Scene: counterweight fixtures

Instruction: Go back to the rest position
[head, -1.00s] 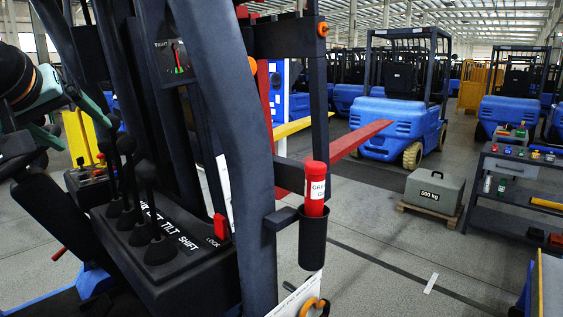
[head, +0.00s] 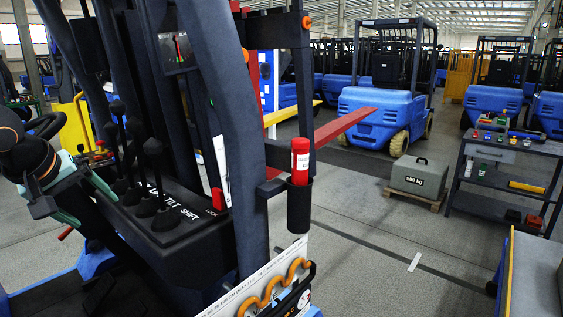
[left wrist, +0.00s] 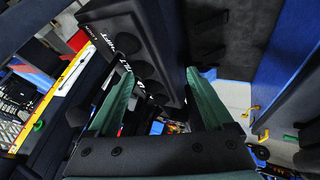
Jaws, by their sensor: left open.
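My left gripper (head: 78,188) is at the left of the head view, low beside the lever console. Its two green fingers stand apart with nothing held between them. In the left wrist view the open fingers (left wrist: 163,75) point toward the dark lever console (left wrist: 150,40). The console (head: 180,222) has several black levers (head: 145,175) and white lettering that includes TILT and SHIFT. The gripper appears apart from the levers. My right gripper is in neither view.
A dark post (head: 232,120) and a holder with a red tube (head: 300,160) stand right of the console. A grey 500 kg weight (head: 418,176) sits on a pallet. A shelf cart (head: 500,175) and blue forklifts (head: 385,115) stand beyond. Open floor lies between.

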